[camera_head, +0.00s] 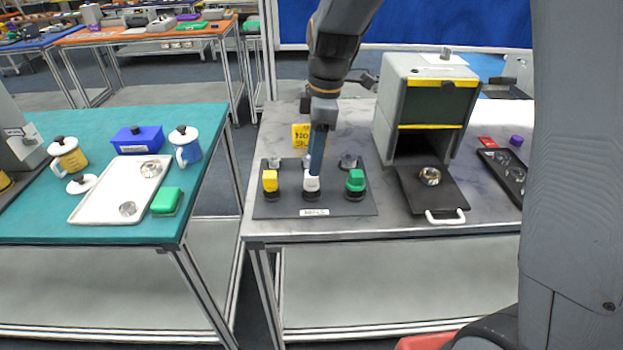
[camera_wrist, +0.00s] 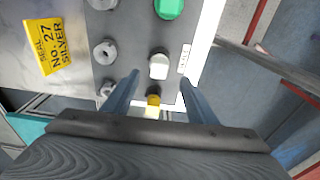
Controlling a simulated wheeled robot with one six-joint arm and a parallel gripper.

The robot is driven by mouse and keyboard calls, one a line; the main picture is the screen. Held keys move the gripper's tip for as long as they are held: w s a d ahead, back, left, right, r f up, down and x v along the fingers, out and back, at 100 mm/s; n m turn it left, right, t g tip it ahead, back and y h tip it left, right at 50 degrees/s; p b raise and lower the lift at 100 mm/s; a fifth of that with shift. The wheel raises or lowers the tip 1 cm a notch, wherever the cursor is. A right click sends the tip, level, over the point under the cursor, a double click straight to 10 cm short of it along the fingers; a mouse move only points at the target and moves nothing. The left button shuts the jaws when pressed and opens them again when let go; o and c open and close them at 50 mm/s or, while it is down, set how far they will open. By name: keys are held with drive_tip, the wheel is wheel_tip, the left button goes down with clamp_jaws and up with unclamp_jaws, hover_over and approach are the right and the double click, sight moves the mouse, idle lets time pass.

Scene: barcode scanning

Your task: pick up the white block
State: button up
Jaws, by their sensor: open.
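The white block (camera_head: 311,184) stands upright in the middle of the front row on a dark board (camera_head: 345,209), between a yellow block (camera_head: 270,181) on the left and a green block (camera_head: 355,180) on the right. My gripper (camera_head: 316,171) is over the white block in the head view and partly covers it. In the wrist view my open gripper (camera_wrist: 160,77) has one finger on each side of the picture's middle. The white block (camera_wrist: 158,67) shows between and just beyond the fingertips, with nothing gripped. The yellow block (camera_wrist: 153,101) shows between the fingers, nearer my palm.
Several metal pieces (camera_head: 348,161) stand in the board's back row. A yellow sign (camera_head: 301,136) lies behind it. A grey machine (camera_head: 400,110) with a dark tray (camera_head: 411,193) is at the right. The teal table (camera_head: 110,232) at the left holds mugs and a white tray.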

sight(311, 181)
drive_tip(key=shift+w+a+f+p, duration=0.15)
drive_tip(key=shift+f+p, duration=0.55)
drive_tip(key=shift+f, duration=0.95)
drive_tip(key=shift+s+a+f+p, duration=0.15)
drive_tip(key=shift+f+p, duration=0.5)
drive_tip(key=shift+f, duration=0.95)
drive_tip(key=shift+w, duration=0.1)
drive_tip(key=c, duration=1.2)
drive_tip(key=shift+o, duration=0.2)
wheel_tip(311, 181, up, 9)
drive_tip(key=shift+r+b, duration=0.2)
drive_tip(key=shift+b, duration=1.05)
drive_tip(key=shift+f+p, duration=0.4)
drive_tip(key=shift+p, duration=0.7)
wheel_tip(311, 181, down, 2)
drive_tip(key=shift+f+p, duration=0.25)
drive_tip(key=shift+p, duration=0.9)
drive_tip(key=shift+f+b, duration=1.5)
drive_tip(key=shift+f, duration=0.85)
